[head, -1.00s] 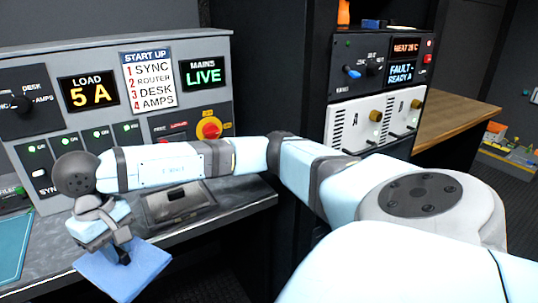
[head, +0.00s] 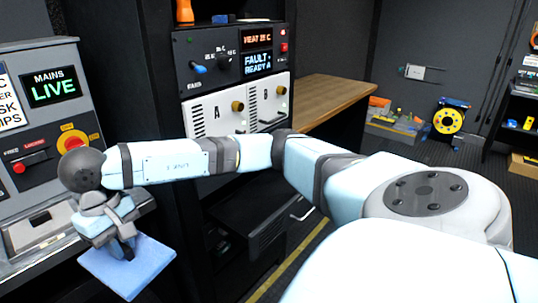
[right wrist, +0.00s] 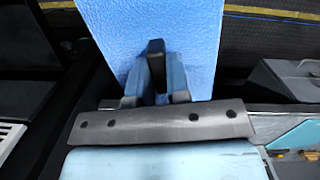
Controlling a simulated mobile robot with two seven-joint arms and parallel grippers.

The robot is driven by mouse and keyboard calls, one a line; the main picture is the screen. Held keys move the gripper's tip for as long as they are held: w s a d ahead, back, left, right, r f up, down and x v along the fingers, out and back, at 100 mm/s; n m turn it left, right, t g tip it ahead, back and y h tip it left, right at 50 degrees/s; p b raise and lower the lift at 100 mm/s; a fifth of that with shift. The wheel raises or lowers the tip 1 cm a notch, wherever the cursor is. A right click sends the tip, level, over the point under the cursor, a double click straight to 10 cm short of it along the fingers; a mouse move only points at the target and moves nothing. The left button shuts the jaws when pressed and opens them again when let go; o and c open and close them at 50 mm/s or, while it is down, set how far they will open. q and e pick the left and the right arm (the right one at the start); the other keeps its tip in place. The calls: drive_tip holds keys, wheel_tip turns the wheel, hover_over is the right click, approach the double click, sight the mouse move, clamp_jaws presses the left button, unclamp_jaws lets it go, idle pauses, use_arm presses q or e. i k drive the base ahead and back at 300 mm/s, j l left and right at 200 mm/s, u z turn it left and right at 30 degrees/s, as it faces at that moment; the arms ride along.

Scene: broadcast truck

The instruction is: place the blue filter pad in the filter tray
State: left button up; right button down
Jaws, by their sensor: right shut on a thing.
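The blue filter pad (head: 128,268) is a flat light-blue square in the lower left of the head view. My right gripper (head: 125,250) is shut on its near edge and holds it in the air beside the console shelf. In the right wrist view the pad (right wrist: 150,35) extends beyond the fingers (right wrist: 157,70), which pinch it. My left gripper is in neither view. I cannot make out the filter tray for certain; an open dark drawer-like unit (head: 262,225) shows low in the rack, partly hidden by my right arm.
The grey console (head: 50,130) is at the left. The rack with white modules A and B (head: 235,108) stands in the middle, with a wooden bench (head: 325,100) to its right. Floor with a yellow line (head: 290,262) lies in front. A yellow cable reel (head: 449,118) is farther back.

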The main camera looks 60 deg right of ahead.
sight(273, 204)
drive_tip(key=l+z, duration=0.55)
drive_tip(key=l, duration=0.9)
drive_tip(key=i, duration=0.4)
